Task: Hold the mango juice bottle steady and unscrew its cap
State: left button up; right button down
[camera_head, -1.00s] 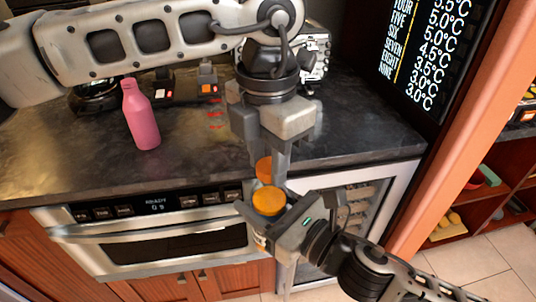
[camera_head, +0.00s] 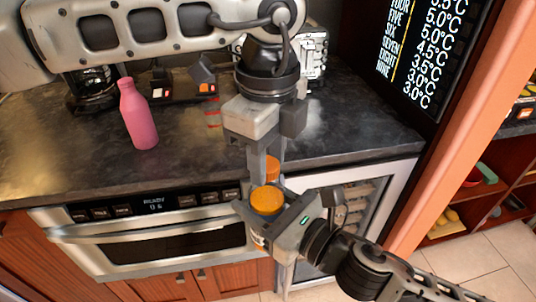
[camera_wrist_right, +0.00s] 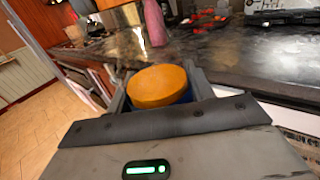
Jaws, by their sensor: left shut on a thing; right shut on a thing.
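My right gripper (camera_head: 272,212) is shut on the mango juice bottle, which stands roughly upright in front of the counter. The bottle's round orange top (camera_head: 267,200) shows between the fingers, and also in the right wrist view (camera_wrist_right: 158,86), with a little blue below it. Most of the bottle's body is hidden by the gripper. My left gripper (camera_head: 266,172) points down just above and behind the bottle. It is shut on a small orange piece (camera_head: 272,168) that looks like the cap, partly hidden by the fingers. It appears apart from the bottle's top.
A pink bottle (camera_head: 139,115) stands on the dark counter (camera_head: 75,150), left of my grippers. A coffee maker (camera_head: 90,88) and small red and orange items (camera_head: 206,88) are farther back. The oven front (camera_head: 170,240) is below. Open floor (camera_head: 480,262) lies at the right.

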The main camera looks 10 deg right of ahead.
pick_arm(q)
jog(key=shift+a+r, duration=0.1)
jog(key=shift+r, duration=0.05)
dwell(0.4)
jog(key=shift+r, duration=1)
